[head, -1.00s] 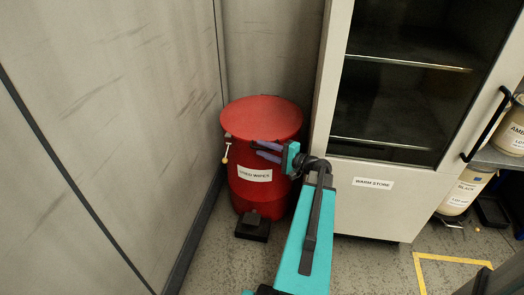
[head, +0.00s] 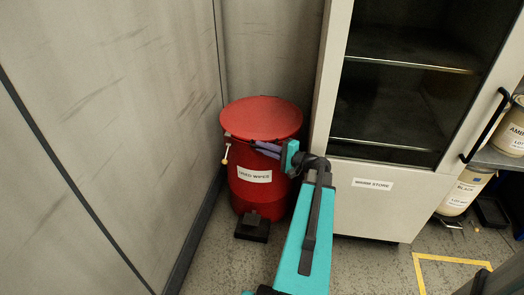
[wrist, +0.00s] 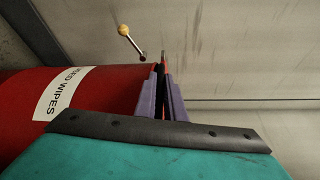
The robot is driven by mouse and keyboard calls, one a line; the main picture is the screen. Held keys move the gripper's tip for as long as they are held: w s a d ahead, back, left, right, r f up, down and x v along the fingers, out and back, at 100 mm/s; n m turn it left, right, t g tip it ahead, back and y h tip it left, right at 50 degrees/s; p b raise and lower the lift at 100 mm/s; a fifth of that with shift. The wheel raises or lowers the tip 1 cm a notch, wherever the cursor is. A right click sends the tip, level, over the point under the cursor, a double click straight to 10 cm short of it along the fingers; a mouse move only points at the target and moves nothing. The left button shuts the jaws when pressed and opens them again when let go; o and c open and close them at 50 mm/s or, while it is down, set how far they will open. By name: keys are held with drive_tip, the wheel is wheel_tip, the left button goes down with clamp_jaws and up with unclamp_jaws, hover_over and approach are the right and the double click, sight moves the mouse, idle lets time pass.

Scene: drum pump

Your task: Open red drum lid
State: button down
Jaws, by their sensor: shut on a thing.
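The red drum (head: 262,192) stands upright in the corner, labelled "USED WIPES". Its red lid (head: 262,115) lies flat on top and looks closed. My gripper (head: 262,149) reaches in from the right, with its purple fingers at the lid's front edge, just above the label. In the wrist view my gripper (wrist: 165,85) has its fingers close together around a thin part at the lid's rim; the fingers hide most of it. A small lever with a yellow ball (head: 225,161) hangs at the drum's left side and also shows in the wrist view (wrist: 124,30).
A black pedal (head: 252,228) sits on the floor at the drum's foot. A pale cabinet (head: 350,215) labelled "WARM STORE" stands close on the drum's right. Grey walls (head: 110,120) close in the left and back. Floor in front is open.

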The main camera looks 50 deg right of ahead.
wheel_tip(320, 180, up, 10)
drive_tip(key=d+p, duration=0.1)
drive_tip(key=p, duration=0.2)
drive_tip(key=shift+w+d, duration=0.15)
drive_tip(key=shift+w, duration=0.25)
drive_tip(key=shift+r, duration=0.1)
drive_tip(key=c, duration=1.8)
unclamp_jaws()
drive_tip(key=shift+c, duration=0.2)
drive_tip(key=shift+r, duration=0.2)
